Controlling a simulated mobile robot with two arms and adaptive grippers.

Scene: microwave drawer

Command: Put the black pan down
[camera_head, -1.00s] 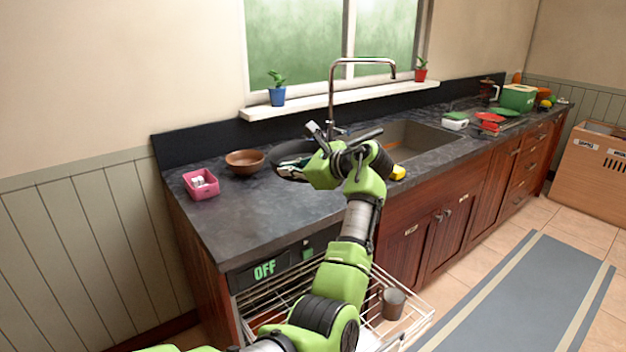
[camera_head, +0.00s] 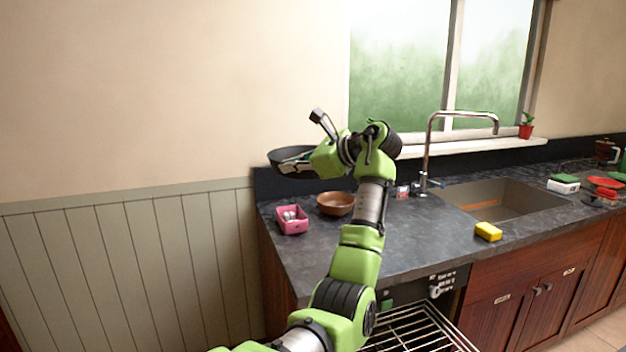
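The black pan (camera_head: 287,154) is up in the air at the left end of the counter, in front of the wall and above the brown bowl. My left gripper (camera_head: 298,166) is at the pan's near side, with its grey fingers against it. The pan moves with the gripper, so the gripper appears shut on it. My gripper and wrist hide part of the pan, and its grip point is not clear. My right gripper is out of view.
The dark counter (camera_head: 415,240) holds a pink container (camera_head: 292,220), a brown bowl (camera_head: 336,204), and a yellow sponge (camera_head: 488,231) by the sink (camera_head: 500,198). The counter middle is clear. A wire rack (camera_head: 420,332) sticks out below. The faucet (camera_head: 427,150) stands tall.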

